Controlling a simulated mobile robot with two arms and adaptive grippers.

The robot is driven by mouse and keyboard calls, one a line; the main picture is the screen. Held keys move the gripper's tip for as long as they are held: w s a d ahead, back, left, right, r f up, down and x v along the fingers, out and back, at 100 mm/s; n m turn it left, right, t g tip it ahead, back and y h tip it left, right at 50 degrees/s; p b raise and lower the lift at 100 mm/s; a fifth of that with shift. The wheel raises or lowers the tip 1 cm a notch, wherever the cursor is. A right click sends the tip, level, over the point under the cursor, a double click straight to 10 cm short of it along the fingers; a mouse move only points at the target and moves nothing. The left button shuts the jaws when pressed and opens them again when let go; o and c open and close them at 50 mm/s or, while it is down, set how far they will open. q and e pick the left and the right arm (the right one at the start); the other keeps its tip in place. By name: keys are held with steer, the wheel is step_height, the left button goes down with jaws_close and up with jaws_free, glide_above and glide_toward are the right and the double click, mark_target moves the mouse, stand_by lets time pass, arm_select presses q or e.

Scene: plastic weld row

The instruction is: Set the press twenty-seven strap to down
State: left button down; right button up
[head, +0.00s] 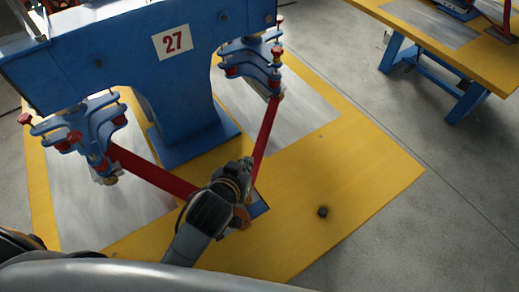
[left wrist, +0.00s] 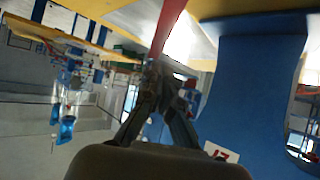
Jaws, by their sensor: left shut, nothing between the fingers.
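The blue press (head: 120,60) carries a plate marked 27 (head: 173,42). Red strap lengths run from its left clamp (head: 90,135) and right clamp (head: 255,60) down towards one low point, forming a V. The strap (head: 265,135) is taut-looking; its lowest part is hidden behind my gripper. My left gripper (head: 243,185) is at this low point, in front of the press, shut and empty. In the left wrist view its fingers (left wrist: 160,90) are together, with the red strap (left wrist: 168,28) close beyond them; whether they touch cannot be told. My right gripper is out of view.
The press stands on a yellow table (head: 370,180) with grey metal plates (head: 305,110). A dark knob (head: 322,212) sits on the table right of my gripper. Another yellow table (head: 470,55) on blue legs stands at the upper right, with grey floor between.

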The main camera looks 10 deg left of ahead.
arm_select(q)
steer(key=p, duration=0.1)
glide_above(259, 153)
steer(key=s, duration=0.4)
step_height(259, 153, down, 6)
steer(key=shift+w+a+r, duration=0.1)
steer(key=shift+a, duration=0.05)
step_height(259, 153, down, 3)
steer(key=shift+w+r+p, duration=0.15)
steer(key=shift+p, duration=0.15)
steer(key=shift+f, duration=0.65)
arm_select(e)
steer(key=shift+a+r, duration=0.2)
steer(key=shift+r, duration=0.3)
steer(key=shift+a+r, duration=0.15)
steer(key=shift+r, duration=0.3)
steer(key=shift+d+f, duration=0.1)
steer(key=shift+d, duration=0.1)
